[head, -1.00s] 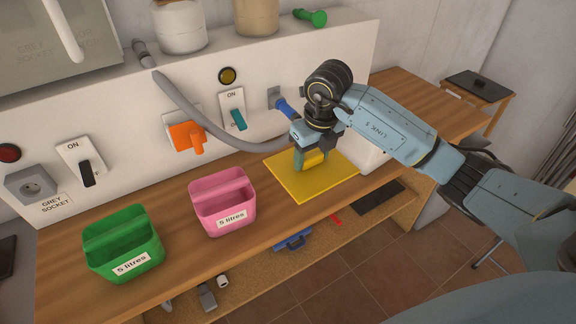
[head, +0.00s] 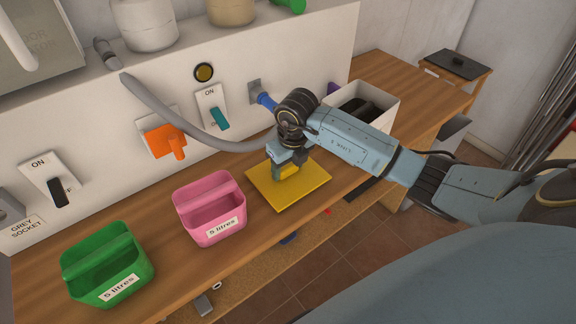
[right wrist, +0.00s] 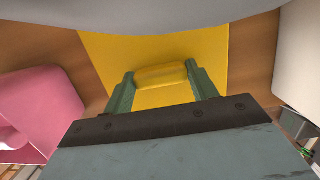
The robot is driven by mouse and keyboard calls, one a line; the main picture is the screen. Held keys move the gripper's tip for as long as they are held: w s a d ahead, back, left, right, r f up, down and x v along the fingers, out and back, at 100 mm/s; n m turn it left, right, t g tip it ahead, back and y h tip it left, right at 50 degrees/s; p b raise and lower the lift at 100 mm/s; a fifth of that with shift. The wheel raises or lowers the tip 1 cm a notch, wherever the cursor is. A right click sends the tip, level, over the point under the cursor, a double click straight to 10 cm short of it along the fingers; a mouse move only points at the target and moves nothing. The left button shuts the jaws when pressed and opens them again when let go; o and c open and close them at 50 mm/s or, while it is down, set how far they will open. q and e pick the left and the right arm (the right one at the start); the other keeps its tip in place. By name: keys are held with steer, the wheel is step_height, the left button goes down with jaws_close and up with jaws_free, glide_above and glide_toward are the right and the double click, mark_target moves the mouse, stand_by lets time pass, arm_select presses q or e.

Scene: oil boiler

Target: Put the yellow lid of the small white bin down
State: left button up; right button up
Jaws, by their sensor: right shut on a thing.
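The yellow lid (head: 306,192) is a flat square plate with a raised handle, over the wooden worktop just right of the pink bin. My right gripper (head: 284,176) is shut on its handle. In the right wrist view the two green fingers sit on either side of the yellow handle (right wrist: 161,76). The lid looks flat and at or close to the worktop; I cannot tell whether it touches. The small white bin (head: 378,102) stands open behind my right forearm, with dark things inside. My left gripper is not in view.
A pink bin (head: 210,209) and a green bin (head: 107,263) stand on the worktop (head: 158,227) to the left. A grey hose (head: 180,118) hangs from the panel behind. An orange switch handle (head: 163,142) sticks out above the pink bin.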

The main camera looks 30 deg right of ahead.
mark_target(292, 178)
steer(key=shift+f, duration=0.3)
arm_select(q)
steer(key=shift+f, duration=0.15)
arm_select(e)
steer(key=o, duration=0.9)
steer(key=shift+o, duration=0.2)
steer(key=shift+r, duration=0.2)
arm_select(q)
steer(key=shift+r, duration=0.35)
arm_select(e)
step_height(292, 178, up, 12)
steer(key=s, duration=0.1)
steer(key=shift+s, duration=0.35)
steer(key=shift+d+f, duration=0.1)
steer(key=shift+f, duration=0.05)
